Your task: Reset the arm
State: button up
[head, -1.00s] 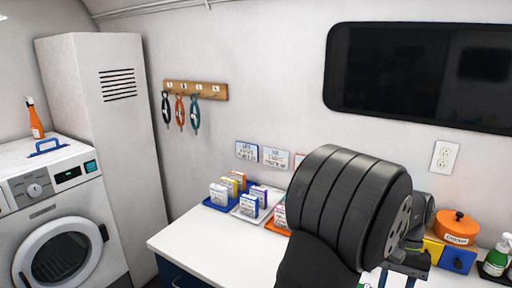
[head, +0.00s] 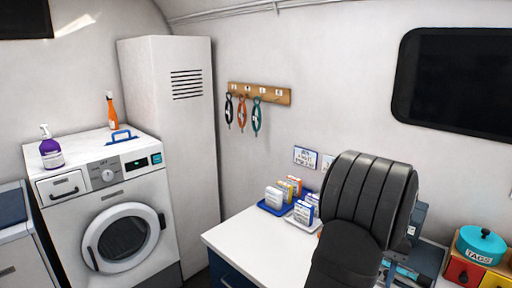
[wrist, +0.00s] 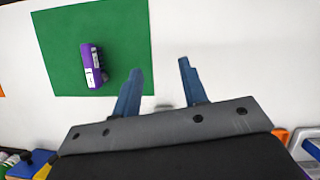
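In the wrist view my gripper (wrist: 160,66) has its two blue fingers apart with nothing between them. A purple box (wrist: 92,65) with a white label lies on a green mat (wrist: 130,25), left of the fingers and apart from them. The mat lies on a white surface. In the head view my dark ribbed arm covers the right part of the counter, and the fingers cannot be made out clearly there.
The white counter (head: 240,238) holds a blue tray (head: 266,208) of small boxes. A teal pot (head: 482,246) labelled TAGS sits on small drawers at right. A washer (head: 75,205) with a purple bottle (head: 50,150) stands left. Leashes (head: 242,112) hang on the wall.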

jog(key=w+a+f+n, duration=0.1)
jog(key=w+a, duration=0.4)
jog(key=a, duration=0.3)
jog(key=w+a+f, duration=0.1)
jog(key=w+a, duration=0.5)
jog(key=a, duration=0.2)
jog(key=w+a+f+n, duration=0.1)
jog(key=w+a, duration=0.4)
jog(key=a, duration=0.2)
jog(key=shift+w+a+n+h, duration=0.25)
jog(key=shift+a+n+h, duration=0.05)
jog(key=shift+a+h, duration=0.1)
jog(key=shift+w+a+f+g, duration=0.1)
jog(key=shift+w+a+g, duration=0.05)
jog(key=shift+a, duration=0.25)
jog(key=shift+w+a+g, duration=0.1)
jog(key=shift+a+g, duration=0.05)
jog(key=shift+a, duration=0.2)
